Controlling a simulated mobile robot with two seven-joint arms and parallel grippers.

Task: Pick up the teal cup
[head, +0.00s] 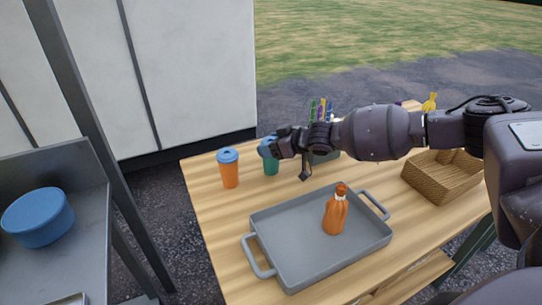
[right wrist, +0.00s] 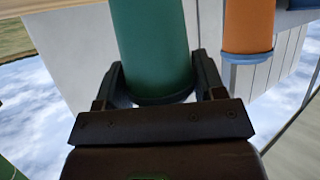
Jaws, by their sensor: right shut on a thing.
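The teal cup (head: 271,166) with a blue lid is at the back left of the wooden table, to the right of an orange cup with a blue lid (head: 230,175). My right gripper (head: 273,149) reaches it from the right and partly hides its upper part. In the right wrist view the teal cup (right wrist: 150,45) is between the two fingers of my right gripper (right wrist: 161,88), which is shut on it near the lid. I cannot tell whether its base touches the table. My left gripper is not in view.
A grey tray (head: 291,272) holding an orange bottle (head: 336,212) is in the middle of the table (head: 222,237). A wicker basket (head: 430,192) stands at right. A dark container (head: 322,157) is partly hidden behind my arm. The orange cup (right wrist: 249,28) is close beside the teal one.

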